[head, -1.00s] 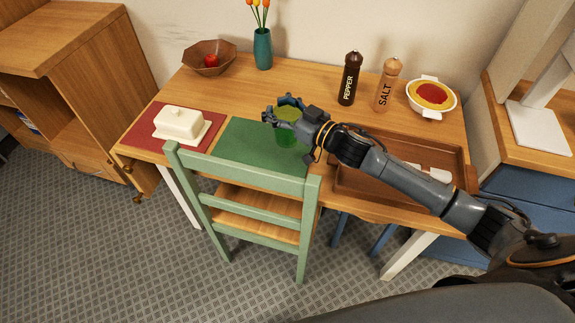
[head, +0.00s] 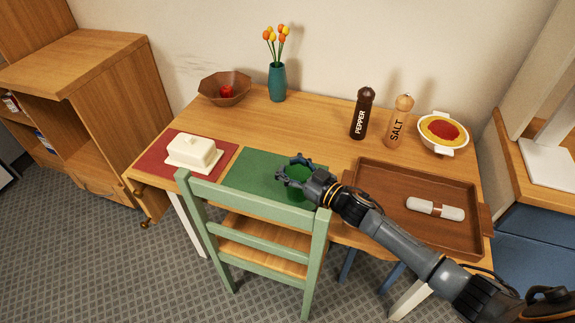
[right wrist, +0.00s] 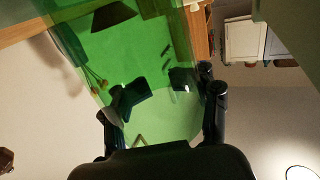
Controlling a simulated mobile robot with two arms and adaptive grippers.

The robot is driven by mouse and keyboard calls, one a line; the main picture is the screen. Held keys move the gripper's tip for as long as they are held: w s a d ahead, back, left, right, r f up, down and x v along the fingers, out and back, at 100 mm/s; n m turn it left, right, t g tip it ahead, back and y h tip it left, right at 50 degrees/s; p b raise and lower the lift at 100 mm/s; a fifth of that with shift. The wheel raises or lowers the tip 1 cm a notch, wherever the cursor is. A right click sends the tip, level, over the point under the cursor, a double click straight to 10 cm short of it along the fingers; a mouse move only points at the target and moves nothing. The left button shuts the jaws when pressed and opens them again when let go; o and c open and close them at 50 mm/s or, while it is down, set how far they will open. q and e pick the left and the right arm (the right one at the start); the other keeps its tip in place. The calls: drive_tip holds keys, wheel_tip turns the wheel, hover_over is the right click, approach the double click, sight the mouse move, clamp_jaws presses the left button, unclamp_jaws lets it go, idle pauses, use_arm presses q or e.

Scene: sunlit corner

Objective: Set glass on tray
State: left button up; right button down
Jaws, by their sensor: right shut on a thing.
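My right gripper (head: 291,173) is shut on a green see-through glass (head: 298,188). The glass shows over the right part of the green placemat (head: 248,172), just behind the chair back; I cannot tell whether it touches the mat. In the right wrist view the glass (right wrist: 150,65) fills the space between the fingers (right wrist: 160,115). The brown wooden tray (head: 390,190) lies at the right end of the table, right of the glass. A rolled white napkin (head: 420,206) with a brown band lies in it. My left gripper is out of view.
A green chair (head: 255,200) stands at the front edge. Pepper (head: 362,115) and salt (head: 398,124) mills and a bowl of food (head: 443,132) stand behind the tray. A butter dish (head: 193,152), a fruit bowl (head: 222,92) and a tulip vase (head: 277,83) are leftward. The tray's left part is clear.

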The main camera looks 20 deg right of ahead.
drive_tip(key=shift+f, duration=0.15)
drive_tip(key=shift+f, duration=0.1)
drive_tip(key=shift+c, duration=1.9)
unclamp_jaws()
